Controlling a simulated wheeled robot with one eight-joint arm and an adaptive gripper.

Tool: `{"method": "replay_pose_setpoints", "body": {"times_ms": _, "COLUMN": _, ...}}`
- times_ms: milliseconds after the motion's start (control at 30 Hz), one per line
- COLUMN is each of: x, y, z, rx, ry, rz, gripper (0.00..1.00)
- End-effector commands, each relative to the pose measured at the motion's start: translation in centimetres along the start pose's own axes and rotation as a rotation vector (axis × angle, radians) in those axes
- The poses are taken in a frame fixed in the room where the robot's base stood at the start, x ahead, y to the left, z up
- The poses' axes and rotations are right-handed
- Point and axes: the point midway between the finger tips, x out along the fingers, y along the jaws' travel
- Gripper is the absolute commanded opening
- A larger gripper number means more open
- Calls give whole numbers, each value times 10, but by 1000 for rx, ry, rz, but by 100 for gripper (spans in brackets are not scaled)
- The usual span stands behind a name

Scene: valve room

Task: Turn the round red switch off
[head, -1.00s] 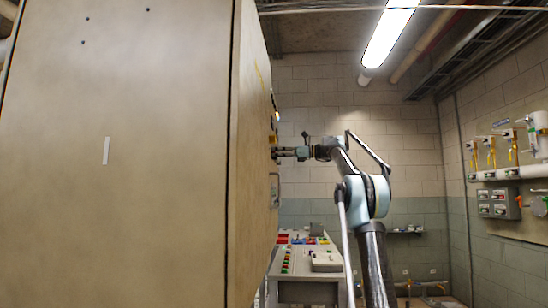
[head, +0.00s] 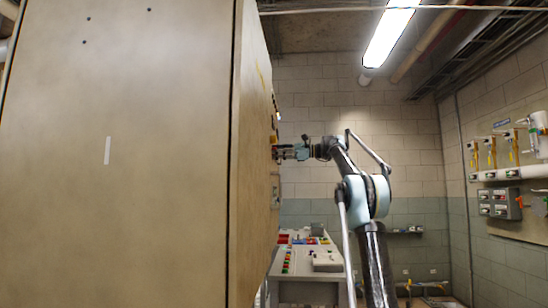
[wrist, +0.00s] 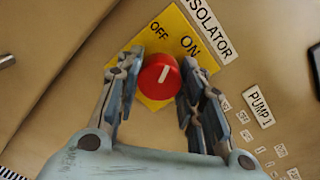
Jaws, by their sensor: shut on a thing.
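The round red switch (wrist: 158,77) sits on a yellow plate (wrist: 151,98) lettered OFF and ON. The plate looks tilted in the wrist view. The switch's white mark points up and slightly right, between the two words and nearer the OFF side. My gripper (wrist: 160,68) has one finger on each side of the switch and is shut on it. In the head view my gripper (head: 279,153) is at the right-hand face of the large beige cabinet (head: 120,200). The switch itself cannot be made out there.
Labels reading ISOLATOR (wrist: 208,27) and PUMP 1 (wrist: 260,109) are beside the plate, with several small labels below. In the head view a control desk (head: 305,262) stands beyond the cabinet. Pipes and valves (head: 510,160) line the right wall.

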Motion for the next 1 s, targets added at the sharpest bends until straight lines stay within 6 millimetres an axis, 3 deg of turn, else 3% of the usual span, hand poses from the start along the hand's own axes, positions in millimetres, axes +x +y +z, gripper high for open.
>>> {"method": "replay_pose_setpoints", "body": {"times_ms": 1000, "x": -5, "y": 0, "z": -3, "rx": -920, "ry": 29, "rz": 4, "gripper": 11}}
